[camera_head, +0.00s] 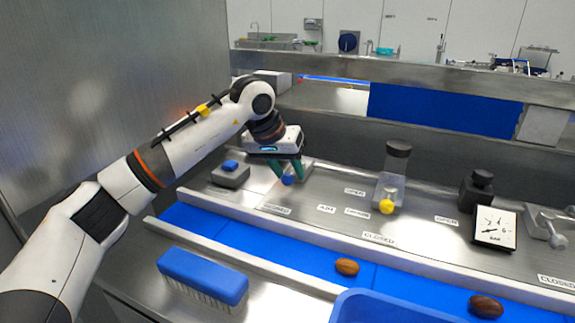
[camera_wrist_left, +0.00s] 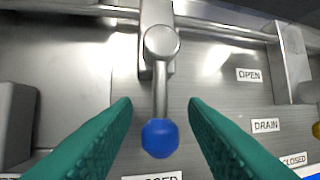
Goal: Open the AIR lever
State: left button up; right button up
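A lever with a blue ball knob (camera_head: 287,181) stands on the steel panel in the head view. In the left wrist view the lever's metal rod (camera_wrist_left: 160,88) runs from a round pivot down to the blue knob (camera_wrist_left: 160,138), towards a partly cut-off CLOSED label (camera_wrist_left: 152,176). My left gripper (camera_head: 291,176) is open, its green fingers reaching down around the knob. In the left wrist view the fingers (camera_wrist_left: 160,108) stand on either side of the lever with gaps visible. My right gripper is not in view.
A yellow-knobbed lever (camera_head: 387,206) stands to the right by a clear, black-capped cylinder (camera_head: 392,185). A gauge (camera_head: 495,229) is farther right. A blue-topped box (camera_head: 230,174) sits left. In front are a blue belt (camera_head: 320,252) with brown dates, a blue brush (camera_head: 203,278) and a blue bin (camera_head: 395,306).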

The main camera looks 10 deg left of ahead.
pick_arm(q)
jog(key=shift+f, duration=0.1)
jog(key=c, duration=0.8)
jog(key=shift+w+d+f, duration=0.1)
jog(key=shift+w, duration=0.05)
grip_shut()
